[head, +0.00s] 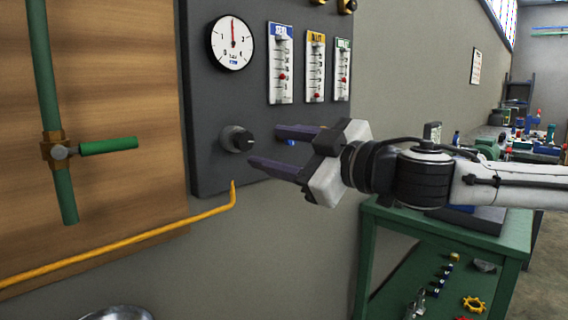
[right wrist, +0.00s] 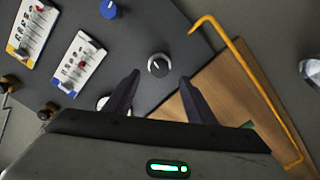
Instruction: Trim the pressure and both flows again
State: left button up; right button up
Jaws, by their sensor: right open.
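A dark grey panel (head: 215,105) on the wall carries a round white gauge (head: 231,43) whose red needle points almost straight up. A black knob (head: 237,139) sits below the gauge. A blue knob (head: 290,142) is partly hidden by my right gripper (head: 265,147). That gripper is open and empty. In the right wrist view the black knob (right wrist: 158,66) appears between the fingertips (right wrist: 160,77), apart from both. My left gripper is out of view.
A yellow pipe (head: 130,243) runs below the panel, its bent end near the lower finger. A green pipe with a lever valve (head: 62,152) is on the wooden board at left. A green cart (head: 450,240) stands under my right arm.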

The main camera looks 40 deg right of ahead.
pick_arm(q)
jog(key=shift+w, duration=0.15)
pick_arm(e)
jog(key=shift+s, duration=0.8)
jog(key=w+a+f+g+y+p, duration=0.15)
jog(key=a+f, duration=0.25)
jog(key=f, duration=0.5)
jog(key=w+a+f+g+y+p, duration=0.15)
jog(key=a+f, duration=0.25)
jog(key=f, duration=0.5)
jog(key=w+a+f+g+y+p, duration=0.1)
jog(key=w+a+f+p, duration=0.2)
jog(key=f, duration=0.7)
pick_arm(q)
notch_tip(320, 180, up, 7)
jog(key=p, duration=0.4)
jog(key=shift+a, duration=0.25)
pick_arm(e)
jog(key=s+a+f+m+g+h, duration=0.1)
jog(key=s+a+f+m+g, duration=0.1)
jog(key=s+f, duration=0.9)
jog(key=s+a+f+m+g+h, duration=0.2)
jog(key=s+a+f, duration=0.5)
jog(key=s+f, duration=0.5)
jog(key=shift+s+a+f+m+g, duration=0.2)
jog(key=shift+s+f+m+g, duration=0.05)
jog(key=shift+f+m+g, duration=0.6)
